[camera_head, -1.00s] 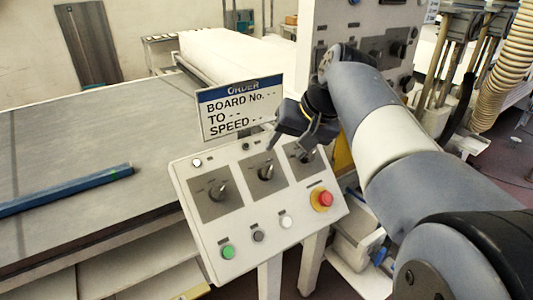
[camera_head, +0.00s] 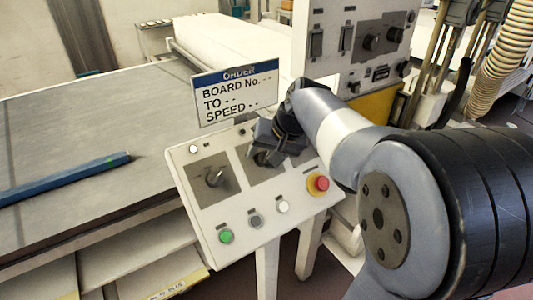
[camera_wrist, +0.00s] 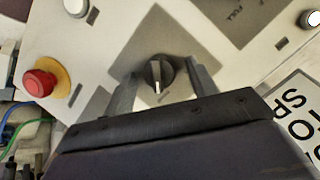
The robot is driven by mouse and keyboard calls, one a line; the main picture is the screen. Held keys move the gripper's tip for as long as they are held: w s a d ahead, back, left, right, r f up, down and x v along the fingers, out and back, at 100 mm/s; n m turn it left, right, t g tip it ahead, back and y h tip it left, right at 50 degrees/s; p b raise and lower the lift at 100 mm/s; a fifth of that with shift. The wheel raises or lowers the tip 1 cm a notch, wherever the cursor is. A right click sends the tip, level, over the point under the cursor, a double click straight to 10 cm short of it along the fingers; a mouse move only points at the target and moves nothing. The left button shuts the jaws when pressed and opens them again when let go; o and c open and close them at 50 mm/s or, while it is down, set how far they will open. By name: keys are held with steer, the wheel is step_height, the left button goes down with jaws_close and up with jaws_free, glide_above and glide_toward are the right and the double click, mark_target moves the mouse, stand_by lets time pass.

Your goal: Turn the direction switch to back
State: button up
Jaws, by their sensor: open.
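A white sloped control panel (camera_head: 210,237) carries three rotary switches on grey plates. The left switch (camera_head: 215,175) shows clearly. The middle switch (camera_head: 260,159) is partly covered by my gripper (camera_head: 263,150), and the right one is mostly hidden behind the gripper and arm. I cannot read which is the direction switch. In the wrist view, the two fingers of my gripper (camera_wrist: 157,88) stand open on either side of a black knob (camera_wrist: 157,73) with a pale pointer line, seemingly the middle one. Contact cannot be told.
A red stop button (camera_head: 318,184) with a yellow ring and a row of green, grey and white buttons are below the switches. The ORDER sign (camera_head: 235,92) stands just behind the panel. A conveyor bed (camera_head: 90,125) with a blue bar (camera_head: 65,178) lies left.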

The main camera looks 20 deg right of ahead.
steer(key=shift+c, duration=0.3)
steer(key=c, duration=0.9)
steer(key=shift+n, duration=0.3)
steer(key=n+h+b, duration=0.1)
steer(key=n, duration=0.2)
steer(key=shift+a, duration=0.15)
steer(key=n+h+b, duration=0.1)
steer(key=n+b, duration=0.1)
steer(key=n, duration=0.2)
steer(key=shift+s+a+t, duration=0.1)
steer(key=shift+a+t, duration=0.05)
steer(key=shift+t, duration=0.25)
steer(key=n+t+h+b, duration=0.1)
steer(key=n+b, duration=0.1)
steer(key=n, duration=0.3)
steer(key=shift+s+a+f, duration=0.1)
steer(key=shift+s+n+t+h+b, duration=0.1)
steer(key=shift+n+t+h+b, duration=0.45)
steer(key=shift+n, duration=1.25)
